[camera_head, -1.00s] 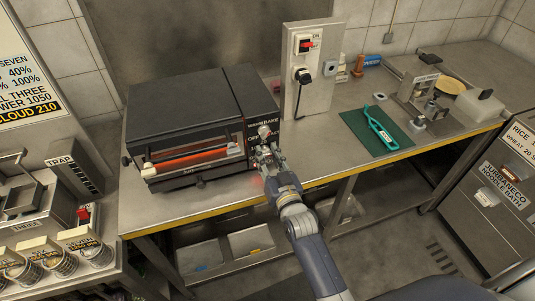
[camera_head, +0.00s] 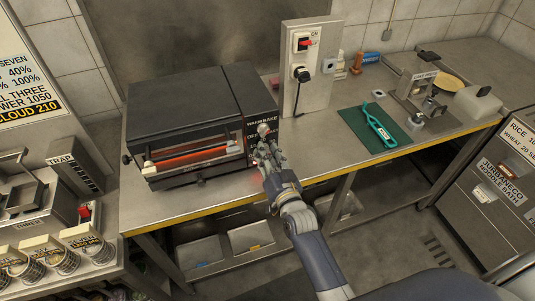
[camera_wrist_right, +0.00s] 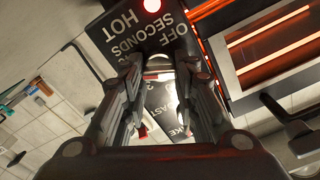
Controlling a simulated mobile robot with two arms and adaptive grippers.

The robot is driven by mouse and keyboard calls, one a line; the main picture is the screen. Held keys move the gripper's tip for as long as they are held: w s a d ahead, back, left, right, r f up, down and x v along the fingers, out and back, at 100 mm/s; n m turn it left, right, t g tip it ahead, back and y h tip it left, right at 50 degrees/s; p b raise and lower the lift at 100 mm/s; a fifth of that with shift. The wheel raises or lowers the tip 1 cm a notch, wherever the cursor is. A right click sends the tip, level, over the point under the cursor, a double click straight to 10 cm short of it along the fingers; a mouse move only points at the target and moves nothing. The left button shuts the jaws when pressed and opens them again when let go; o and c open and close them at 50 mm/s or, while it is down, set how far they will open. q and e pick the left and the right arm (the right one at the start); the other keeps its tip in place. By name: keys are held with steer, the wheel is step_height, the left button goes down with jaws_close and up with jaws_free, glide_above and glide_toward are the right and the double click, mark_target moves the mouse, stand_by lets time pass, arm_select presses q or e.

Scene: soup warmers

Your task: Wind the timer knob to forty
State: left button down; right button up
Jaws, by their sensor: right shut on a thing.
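The toaster oven (camera_head: 185,115) stands on the steel counter, its dark control panel (camera_head: 262,110) at the right of its glowing front. A pale round timer knob (camera_head: 264,130) sticks out of this panel. My right gripper (camera_head: 265,146) is at the panel front, shut on the timer knob. In the right wrist view my right gripper (camera_wrist_right: 158,75) has a finger on each side of the knob, which is mostly hidden. The panel's printed words "OFF", "SECONDS" and "HOT" (camera_wrist_right: 140,32) show there upside down, beside a lit red lamp (camera_wrist_right: 152,5). The knob's setting cannot be read. My left gripper is out of view.
A grey post (camera_head: 308,75) with a red switch and a black plug stands right of the oven. The counter's yellow front edge (camera_head: 330,176) runs below my right arm.

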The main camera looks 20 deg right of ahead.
steer(key=o, duration=1.1)
steer(key=shift+c, duration=0.2)
steer(key=s, duration=1.2)
steer(key=shift+d, duration=0.2)
